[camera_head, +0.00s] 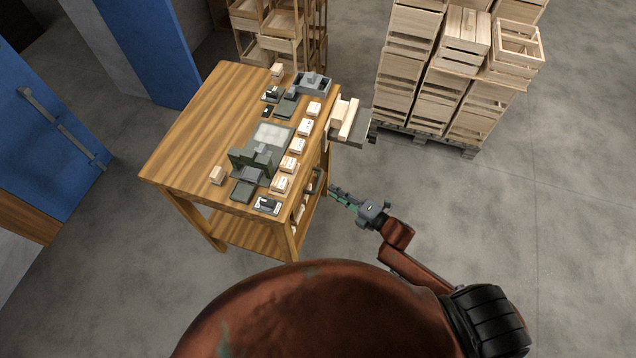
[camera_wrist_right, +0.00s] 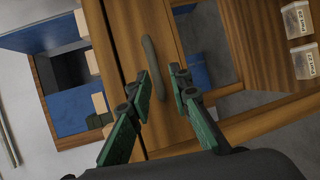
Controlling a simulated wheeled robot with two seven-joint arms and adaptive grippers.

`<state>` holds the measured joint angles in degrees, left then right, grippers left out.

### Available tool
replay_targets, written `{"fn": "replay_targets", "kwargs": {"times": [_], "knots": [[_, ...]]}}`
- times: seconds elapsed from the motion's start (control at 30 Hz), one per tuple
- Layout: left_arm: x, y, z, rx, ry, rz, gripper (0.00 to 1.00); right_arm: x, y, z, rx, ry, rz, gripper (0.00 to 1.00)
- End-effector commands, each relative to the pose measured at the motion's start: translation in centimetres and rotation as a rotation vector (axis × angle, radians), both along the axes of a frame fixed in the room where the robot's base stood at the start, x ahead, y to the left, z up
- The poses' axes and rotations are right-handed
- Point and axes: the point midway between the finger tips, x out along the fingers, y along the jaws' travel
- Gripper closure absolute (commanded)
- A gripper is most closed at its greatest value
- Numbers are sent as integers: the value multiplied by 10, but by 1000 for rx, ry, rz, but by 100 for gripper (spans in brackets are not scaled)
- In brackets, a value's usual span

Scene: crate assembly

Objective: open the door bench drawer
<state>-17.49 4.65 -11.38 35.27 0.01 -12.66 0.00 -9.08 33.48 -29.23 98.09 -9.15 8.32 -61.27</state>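The wooden bench (camera_head: 200,125) stands left of centre in the head view. In the right wrist view a wooden drawer front (camera_wrist_right: 128,40) carries a dark grey bar handle (camera_wrist_right: 153,65). My right gripper (camera_head: 334,190) is beside the bench's right side, near the front corner. In the right wrist view its green fingers (camera_wrist_right: 160,80) are apart, with the lower part of the handle showing between them. I cannot tell whether either finger touches the handle. The drawer front looks roughly flush with the bench frame. My left gripper is not in view.
Small labelled boxes (camera_head: 289,164) and a grey fixture (camera_head: 258,160) stand on the bench top. A grey tray (camera_head: 358,130) with wooden pieces juts from the bench's right side. Stacked crates (camera_head: 465,60) stand behind at right.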

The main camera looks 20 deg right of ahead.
Motion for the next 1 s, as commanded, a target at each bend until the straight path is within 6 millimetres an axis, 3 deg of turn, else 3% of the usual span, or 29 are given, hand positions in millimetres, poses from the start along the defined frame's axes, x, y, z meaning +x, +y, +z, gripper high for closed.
{"fn": "replay_targets", "kwargs": {"times": [0.13,0.6,1.0], "knots": [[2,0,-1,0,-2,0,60,8,13,8,-11,-31,24,81],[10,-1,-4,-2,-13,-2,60,60,45,-4,-10,-27,19,81],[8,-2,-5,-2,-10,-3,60,64,47,-5,-11,-25,19,85]]}}
